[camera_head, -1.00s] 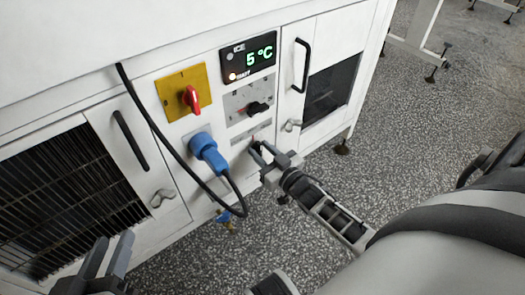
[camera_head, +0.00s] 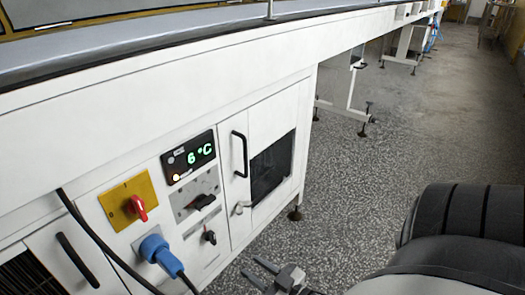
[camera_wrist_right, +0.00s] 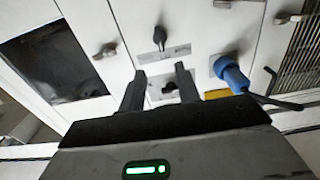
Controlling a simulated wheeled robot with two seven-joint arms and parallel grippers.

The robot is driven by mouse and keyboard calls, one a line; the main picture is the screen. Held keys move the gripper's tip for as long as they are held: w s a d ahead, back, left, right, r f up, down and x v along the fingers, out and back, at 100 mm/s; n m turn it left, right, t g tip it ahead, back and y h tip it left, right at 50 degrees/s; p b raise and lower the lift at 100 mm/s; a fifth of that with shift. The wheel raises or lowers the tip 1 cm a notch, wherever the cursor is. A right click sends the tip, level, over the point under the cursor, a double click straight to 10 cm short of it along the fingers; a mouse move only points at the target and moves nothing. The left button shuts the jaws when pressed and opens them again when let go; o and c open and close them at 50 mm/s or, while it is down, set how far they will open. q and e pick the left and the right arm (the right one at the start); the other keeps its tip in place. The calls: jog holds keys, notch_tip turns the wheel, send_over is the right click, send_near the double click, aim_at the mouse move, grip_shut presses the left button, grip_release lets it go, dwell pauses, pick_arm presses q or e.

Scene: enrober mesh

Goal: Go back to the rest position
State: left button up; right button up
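My right gripper (camera_head: 254,267) is low in the head view, in front of the white machine cabinet (camera_head: 285,88). Its two fingers are apart with nothing between them. The right wrist view shows the same open fingers (camera_wrist_right: 160,70) pointing at the cabinet panel, apart from it. The panel has a display (camera_head: 188,157) reading 6 °C, an upper black knob (camera_head: 202,201) and a lower black knob (camera_head: 209,236). My left gripper is outside both current views.
A red switch (camera_head: 138,206) on a yellow plate and a blue plug (camera_head: 158,250) with a black cable are left of the knobs. A dark window (camera_head: 272,169) and door handle (camera_head: 240,153) are to the right. Speckled floor (camera_head: 365,190) is open on the right.

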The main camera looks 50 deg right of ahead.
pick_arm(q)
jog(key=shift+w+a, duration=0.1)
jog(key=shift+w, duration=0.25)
pick_arm(e)
jog(key=shift+s, duration=0.85)
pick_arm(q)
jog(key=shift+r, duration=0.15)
